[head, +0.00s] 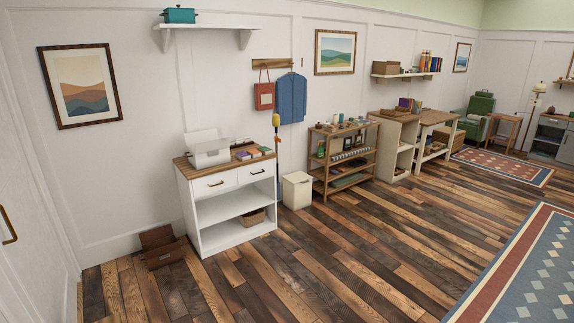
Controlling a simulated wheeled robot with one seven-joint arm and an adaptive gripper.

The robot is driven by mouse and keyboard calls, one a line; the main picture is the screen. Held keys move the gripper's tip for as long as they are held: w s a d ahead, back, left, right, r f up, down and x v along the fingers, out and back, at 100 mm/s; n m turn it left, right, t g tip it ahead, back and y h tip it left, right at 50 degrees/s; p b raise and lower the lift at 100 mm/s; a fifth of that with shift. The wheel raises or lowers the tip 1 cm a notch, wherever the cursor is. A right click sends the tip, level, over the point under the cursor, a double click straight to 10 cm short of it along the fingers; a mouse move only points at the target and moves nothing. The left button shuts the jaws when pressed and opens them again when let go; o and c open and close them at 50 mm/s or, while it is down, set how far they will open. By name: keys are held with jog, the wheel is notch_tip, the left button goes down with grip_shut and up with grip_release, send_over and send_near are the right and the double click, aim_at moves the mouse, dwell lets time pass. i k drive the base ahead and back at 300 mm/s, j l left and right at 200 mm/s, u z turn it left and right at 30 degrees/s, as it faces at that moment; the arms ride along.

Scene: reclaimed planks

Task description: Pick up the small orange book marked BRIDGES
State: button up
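No book marked BRIDGES can be made out, as any lettering is too small to read from here. Small coloured book-like items (243,155) lie on the wooden top of the white cabinet (225,232), right of a white printer-like machine (210,154). One of them looks reddish-orange. A row of upright coloured books (430,62) stands on the far wall shelf. A small stack of coloured items (405,104) lies on the far wooden-topped unit. My gripper is not in view.
A white bin (297,190) stands between the cabinet and a wooden shelf rack (312,166). A brown box (161,247) is on the floor left of the cabinet. The plank floor (350,255) in front is clear, with a blue patterned rug (530,270) at right.

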aim_at(254, 153)
jog(key=i+j+u, duration=0.4)
jog(key=i, duration=0.55)
jog(key=i+u, duration=0.4)
jog(key=i, duration=0.5)
jog(key=i+j, duration=0.1)
jog(key=i, duration=2.1)
jog(key=i+z, duration=0.3)
jog(key=i, duration=0.2)
jog(key=i+j+z, duration=0.3)
jog(key=i, duration=0.25)
jog(key=i+j+z, duration=0.35)
jog(key=i, duration=0.15)
jog(key=l, duration=0.1)
